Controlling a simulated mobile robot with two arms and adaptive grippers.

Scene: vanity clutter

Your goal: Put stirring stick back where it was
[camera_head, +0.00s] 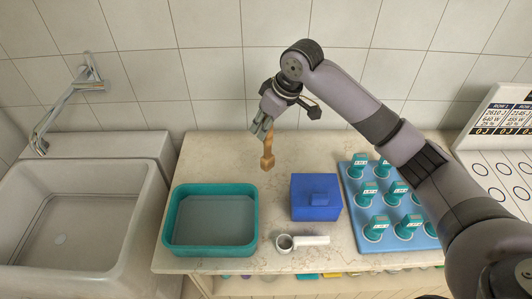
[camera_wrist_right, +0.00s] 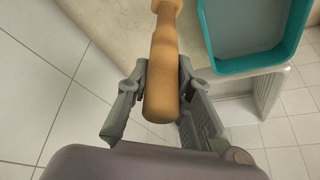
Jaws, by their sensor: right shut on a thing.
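The wooden stirring stick (camera_head: 268,155) hangs roughly upright below my right gripper (camera_head: 263,128) in the head view, above the back part of the counter. In the right wrist view the stick (camera_wrist_right: 163,70) lies between the two fingers of my right gripper (camera_wrist_right: 160,95), which is shut on its thick end. The stick's lower end appears clear of other objects; whether it touches the counter I cannot tell. A teal basin (camera_head: 210,250) stands to the left of and in front of the stick, and also shows in the wrist view (camera_wrist_right: 262,66). My left gripper is not in view.
A blue lidded box (camera_head: 302,208), a white scoop (camera_head: 312,240) and a blue tray (camera_head: 350,188) of several teal-capped bottles stand on the counter (camera_head: 205,155). A sink with a faucet (camera_head: 80,80) is at left. A white panel (camera_head: 503,150) is at right. The tiled wall is behind.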

